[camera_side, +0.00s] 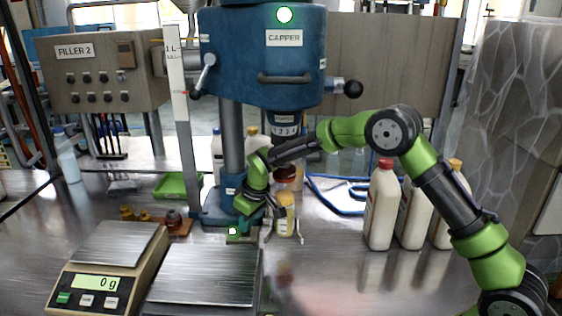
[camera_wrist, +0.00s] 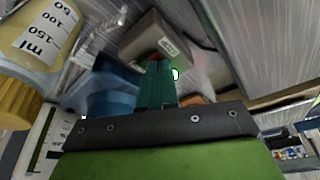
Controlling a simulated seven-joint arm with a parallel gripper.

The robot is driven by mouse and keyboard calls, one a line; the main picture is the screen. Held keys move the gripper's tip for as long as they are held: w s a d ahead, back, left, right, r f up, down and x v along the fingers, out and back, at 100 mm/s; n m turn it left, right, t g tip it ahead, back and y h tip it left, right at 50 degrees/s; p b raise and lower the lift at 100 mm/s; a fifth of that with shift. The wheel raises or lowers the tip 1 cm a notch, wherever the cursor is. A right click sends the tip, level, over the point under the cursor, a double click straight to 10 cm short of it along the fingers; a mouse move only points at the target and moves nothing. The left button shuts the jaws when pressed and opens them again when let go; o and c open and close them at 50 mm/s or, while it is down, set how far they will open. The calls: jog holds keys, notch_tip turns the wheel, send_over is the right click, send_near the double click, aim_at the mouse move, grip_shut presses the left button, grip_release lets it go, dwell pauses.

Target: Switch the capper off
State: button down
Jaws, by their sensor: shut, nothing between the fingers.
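The capper (camera_side: 262,60) is a blue machine with a CAPPER label, a dark handle and a lamp (camera_side: 285,14) glowing white-green on top. My gripper (camera_side: 240,226) points down in front of the capper's base, near a small green-lit spot (camera_side: 232,231). In the wrist view, my gripper's teal fingers (camera_wrist: 158,70) are together and empty. A similar green-ringed light (camera_wrist: 175,74) shows beside the fingertips, near a beige box with a label (camera_wrist: 150,38). I cannot tell whether the fingertips touch anything; the switch itself is not clear.
A bottle with yellowish contents (camera_side: 285,222) stands just right of my gripper; its ml scale (camera_wrist: 45,35) shows close by in the wrist view. A scale (camera_side: 100,265) reading 0 g and a metal plate (camera_side: 205,275) lie in front. White bottles (camera_side: 382,210) stand right.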

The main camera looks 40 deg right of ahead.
jog(key=shift+f, duration=0.15)
jog(key=shift+r, duration=2.55)
jog(key=shift+s+f, duration=0.25)
jog(key=shift+f, duration=0.1)
jog(key=shift+s+f+m+g, duration=0.15)
jog(key=shift+s+f+m, duration=0.1)
jog(key=shift+s, duration=0.2)
jog(key=shift+s+f+m+g, duration=0.15)
jog(key=shift+s+f+m, duration=0.1)
jog(key=shift+s, duration=0.15)
jog(key=s+d+r+m+t, duration=0.1)
jog(key=s+r, duration=0.4)
jog(key=s, duration=0.5)
jog(key=s+d+r+m+t, duration=0.1)
jog(key=s+r, duration=0.4)
jog(key=s, duration=0.5)
jog(key=s+d+r+m+t+y, duration=0.1)
jog(key=s+r+m, duration=0.3)
jog(key=s, duration=0.7)
jog(key=shift+d+r+t, duration=0.25)
jog(key=shift+r+t, duration=0.55)
jog(key=shift+r, duration=0.1)
